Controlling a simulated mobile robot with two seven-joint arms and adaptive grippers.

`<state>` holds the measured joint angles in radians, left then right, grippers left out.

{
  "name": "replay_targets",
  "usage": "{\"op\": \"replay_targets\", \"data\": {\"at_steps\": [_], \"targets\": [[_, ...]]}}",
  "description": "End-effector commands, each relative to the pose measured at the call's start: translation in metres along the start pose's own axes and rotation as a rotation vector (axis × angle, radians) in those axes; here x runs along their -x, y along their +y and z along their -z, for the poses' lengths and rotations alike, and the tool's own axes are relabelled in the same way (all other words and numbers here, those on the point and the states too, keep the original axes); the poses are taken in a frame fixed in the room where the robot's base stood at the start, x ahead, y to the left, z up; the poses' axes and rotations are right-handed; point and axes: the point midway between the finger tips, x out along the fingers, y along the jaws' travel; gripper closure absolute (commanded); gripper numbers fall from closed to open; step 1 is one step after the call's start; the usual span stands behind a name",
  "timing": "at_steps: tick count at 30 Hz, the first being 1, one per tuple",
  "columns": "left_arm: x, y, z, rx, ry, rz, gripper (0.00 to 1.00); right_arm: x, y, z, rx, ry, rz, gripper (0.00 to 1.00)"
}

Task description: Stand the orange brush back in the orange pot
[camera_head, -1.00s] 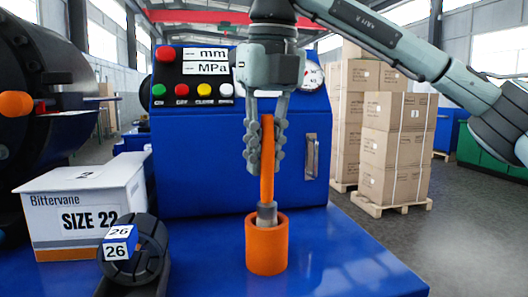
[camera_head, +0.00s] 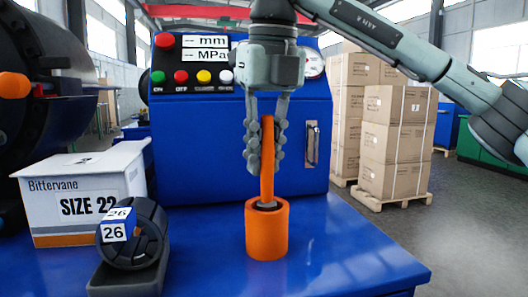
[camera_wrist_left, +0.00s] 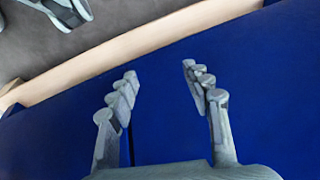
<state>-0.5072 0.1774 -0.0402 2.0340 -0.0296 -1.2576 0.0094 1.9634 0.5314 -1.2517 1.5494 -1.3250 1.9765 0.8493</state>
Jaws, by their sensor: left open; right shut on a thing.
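The orange pot (camera_head: 266,234) stands upright on the blue table in the head view. The orange brush (camera_head: 267,170) is upright, with its lower end inside the pot's mouth. The grey ferrule shows only as a narrow band at the rim; the bristles are hidden in the pot. My right gripper (camera_head: 267,160) comes down from above and is shut on the brush's orange handle. My left gripper (camera_wrist_left: 158,98) shows only in the left wrist view, where it is open with nothing between its fingers.
A white box marked SIZE 22 (camera_head: 75,205) and a dark round die on a stand marked 26 (camera_head: 130,240) are left of the pot. A blue control panel (camera_head: 235,140) stands behind. The blue table (camera_head: 340,245) is clear to the right of the pot.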

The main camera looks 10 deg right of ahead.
Motion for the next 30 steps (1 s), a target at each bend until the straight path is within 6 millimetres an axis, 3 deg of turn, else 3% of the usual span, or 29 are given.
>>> {"op": "replay_targets", "data": {"at_steps": [18, 19, 24, 30], "targets": [[-0.011, 0.002, -0.003, 0.000, 0.000, 0.000, 0.51, -0.016, 0.000, 0.003, 0.000, 0.000, 0.000, 1.00], [-0.011, 0.002, -0.003, 0.000, 0.000, 0.000, 0.51, -0.016, 0.000, 0.002, 0.000, -0.001, 0.000, 0.82], [-0.010, 0.002, -0.003, 0.000, 0.000, 0.000, 0.51, -0.015, 0.000, 0.002, 0.000, 0.000, 0.000, 0.61], [-0.010, 0.002, -0.003, 0.000, 0.000, 0.000, 0.51, -0.015, 0.000, 0.002, 0.000, 0.000, 0.000, 0.59]]}}
